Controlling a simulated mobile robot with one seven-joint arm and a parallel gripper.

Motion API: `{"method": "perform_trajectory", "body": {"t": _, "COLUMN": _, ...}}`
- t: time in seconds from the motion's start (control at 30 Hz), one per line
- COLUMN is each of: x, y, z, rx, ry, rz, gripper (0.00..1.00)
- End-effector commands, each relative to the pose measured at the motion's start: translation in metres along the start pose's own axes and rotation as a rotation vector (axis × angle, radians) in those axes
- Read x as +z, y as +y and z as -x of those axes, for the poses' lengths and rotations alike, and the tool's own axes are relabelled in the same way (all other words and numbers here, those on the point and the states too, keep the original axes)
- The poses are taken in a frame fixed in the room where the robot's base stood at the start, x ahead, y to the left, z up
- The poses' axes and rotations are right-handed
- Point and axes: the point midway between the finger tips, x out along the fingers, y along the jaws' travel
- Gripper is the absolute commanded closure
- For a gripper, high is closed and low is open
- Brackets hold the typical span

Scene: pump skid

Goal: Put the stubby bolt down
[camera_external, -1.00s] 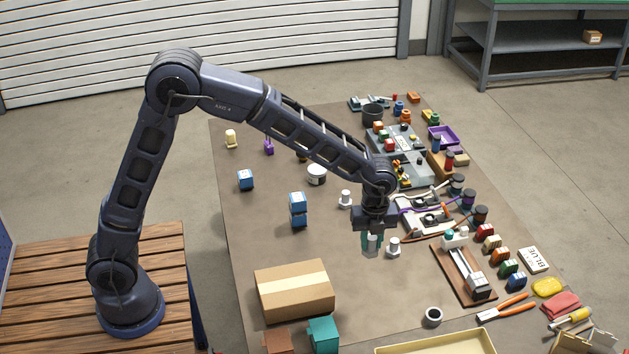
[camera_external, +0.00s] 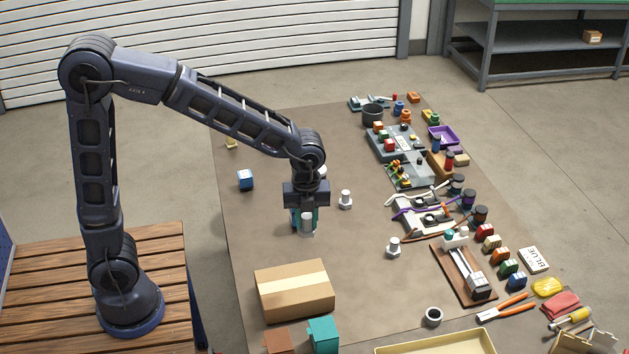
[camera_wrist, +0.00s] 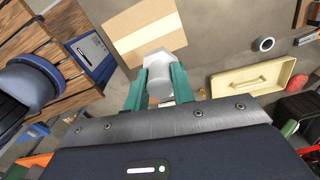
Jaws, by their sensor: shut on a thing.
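My gripper (camera_external: 307,222) is shut on a pale, short-bodied bolt (camera_external: 307,226), which hangs upright between the teal fingers over the mat. In the wrist view the bolt's white hexagonal end (camera_wrist: 158,62) shows between the fingertips of my gripper (camera_wrist: 158,82). I cannot tell from the external view whether the bolt touches the mat. Two similar white bolts stand head-down on the mat, one to the right of my gripper (camera_external: 345,199) and one further right and nearer (camera_external: 393,247).
A cardboard box (camera_external: 294,289) lies in front of my gripper; it also shows in the wrist view (camera_wrist: 142,28). Fixtures crowd the mat's right side. The mat between the box and right bolt is bare.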

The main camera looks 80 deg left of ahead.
Motion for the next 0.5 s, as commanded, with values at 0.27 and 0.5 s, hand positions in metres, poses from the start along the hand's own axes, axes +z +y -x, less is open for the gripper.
{"method": "perform_trajectory", "body": {"t": 0.27, "x": -0.001, "y": 0.001, "z": -0.059, "rx": 0.006, "ry": 0.002, "rz": -0.001, "gripper": 1.0}}
{"method": "perform_trajectory", "body": {"t": 0.5, "x": -0.001, "y": 0.001, "z": -0.11, "rx": 0.004, "ry": 0.001, "rz": -0.001, "gripper": 1.0}}
